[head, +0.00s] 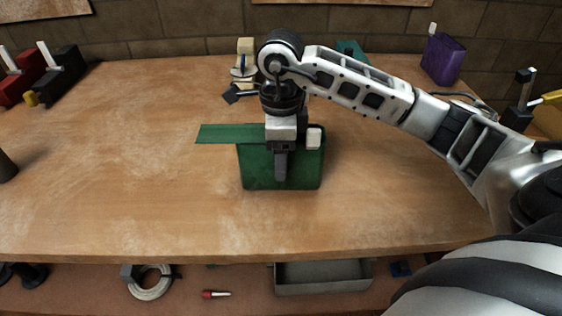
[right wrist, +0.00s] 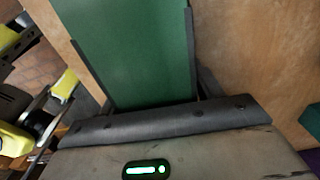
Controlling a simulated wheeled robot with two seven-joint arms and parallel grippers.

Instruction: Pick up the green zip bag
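The green zip bag (head: 257,172) stands upright on the workbench, box-shaped. A flat green flap (head: 228,133) extends to its left. My right gripper (head: 281,165) points straight down over it, with one dark finger against the near face. The wrist and gripper hide much of the bag's top. In the right wrist view the green bag (right wrist: 130,50) fills the space between the two dark fingers, with no gap visible at either side. The gripper looks shut on the bag, which still appears to rest on the bench. My left gripper is not in view.
The wooden workbench (head: 120,160) is clear left of the bag and in front. A purple bag (head: 443,58) stands at the back right. Black and red boxes (head: 60,75) stand at the back left. A grey tray (head: 323,277) and a white coil (head: 150,284) lie on a lower shelf.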

